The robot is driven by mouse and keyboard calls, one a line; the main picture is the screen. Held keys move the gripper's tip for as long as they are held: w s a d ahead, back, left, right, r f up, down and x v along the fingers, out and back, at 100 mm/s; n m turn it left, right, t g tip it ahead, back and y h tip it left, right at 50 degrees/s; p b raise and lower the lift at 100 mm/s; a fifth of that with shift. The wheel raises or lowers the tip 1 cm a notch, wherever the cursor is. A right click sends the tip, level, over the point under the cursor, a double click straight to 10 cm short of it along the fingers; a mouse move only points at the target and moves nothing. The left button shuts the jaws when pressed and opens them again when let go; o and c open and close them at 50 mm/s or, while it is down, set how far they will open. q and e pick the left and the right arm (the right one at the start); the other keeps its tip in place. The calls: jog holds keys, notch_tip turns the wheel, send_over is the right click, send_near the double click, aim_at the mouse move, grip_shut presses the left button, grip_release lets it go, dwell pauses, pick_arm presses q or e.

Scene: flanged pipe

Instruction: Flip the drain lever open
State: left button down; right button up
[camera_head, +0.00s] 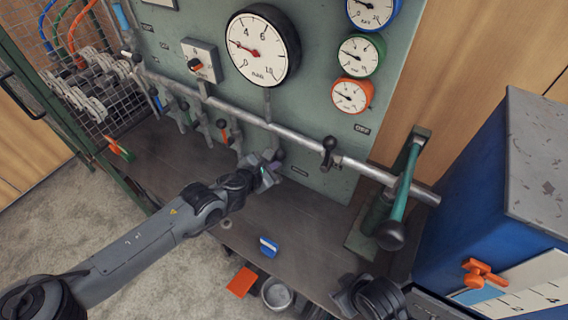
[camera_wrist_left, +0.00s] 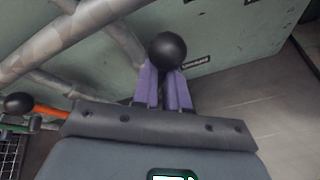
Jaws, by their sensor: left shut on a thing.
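My left gripper (camera_head: 270,163) is at the lower edge of the green panel, below the horizontal pipe. In the left wrist view its purple fingers (camera_wrist_left: 164,88) are shut on a black ball knob (camera_wrist_left: 168,50), taken to be the drain lever's knob. The knob also shows at the fingertips in the head view (camera_head: 279,155). The lever's shaft is hidden behind the fingers, so its angle cannot be told. A small label (camera_wrist_left: 196,62) is right of the knob; its text is too small to read. My right gripper (camera_head: 347,297) is low in the head view, its fingers unclear.
An orange lever (camera_head: 222,127) stands left of my gripper. The grey pipe (camera_head: 290,132) runs just above it, with gauges higher up. A green-handled pump (camera_head: 404,190) and blue cabinet (camera_head: 470,190) are right. A blue block (camera_head: 268,246) lies on the mostly clear bench (camera_head: 250,215).

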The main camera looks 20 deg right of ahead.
jog(key=shift+s+f, duration=0.1)
jog(key=shift+f, duration=0.1)
jog(key=shift+f+b, duration=0.85)
jog(key=shift+b, duration=0.2)
pick_arm(q)
jog(key=shift+w+a+r+n+g+h, duration=0.15)
jog(key=shift+w+a+n+g+h, duration=0.25)
jog(key=shift+n, duration=0.3)
jog(key=shift+w+a+r+n+g+h, duration=0.1)
jog(key=shift+w+a+n+g+h, duration=0.1)
jog(key=shift+w+n+g+h, duration=0.4)
jog(key=shift+w+a+r+n+g+h, duration=0.2)
jog(key=shift+w+a+n+g, duration=0.15)
jog(key=shift+n, duration=0.45)
pick_arm(e)
jog(key=shift+d+f, duration=0.1)
jog(key=shift+f, duration=0.15)
jog(key=shift+s, duration=0.1)
pick_arm(q)
jog(key=c, duration=1.1)
grip_release()
jog(key=shift+w, duration=0.1)
jog(key=shift+c, duration=0.2)
pick_arm(e)
jog(key=shift+d, duration=0.1)
